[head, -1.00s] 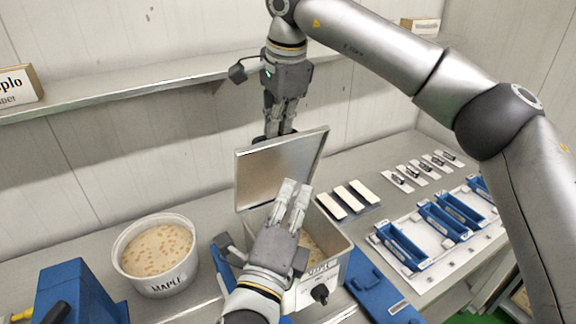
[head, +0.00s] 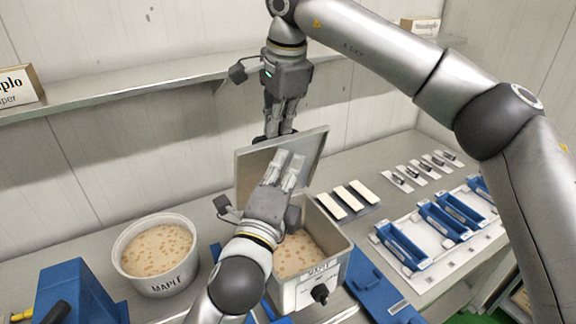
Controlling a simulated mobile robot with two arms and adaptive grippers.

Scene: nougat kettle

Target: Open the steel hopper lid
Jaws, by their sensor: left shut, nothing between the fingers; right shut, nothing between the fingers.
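The steel hopper lid (head: 248,174) stands raised, nearly upright, at the back of the hopper (head: 334,270). The hopper is an open steel box with nut-flecked, cream-coloured mix (head: 304,252) inside. My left gripper (head: 285,166) is shut and empty, in front of the lid's inner face; I cannot tell whether it touches. Its wrist covers the hopper's left side. My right gripper (head: 280,133) is shut and empty, pointing down behind the lid's top edge; its tips are close to that edge.
A white maple tub (head: 130,272) of mix stands left of the hopper. A blue block (head: 75,290) is at the lower left. Blue moulds on a white board (head: 425,280) lie at right. A wall shelf (head: 130,86) runs behind.

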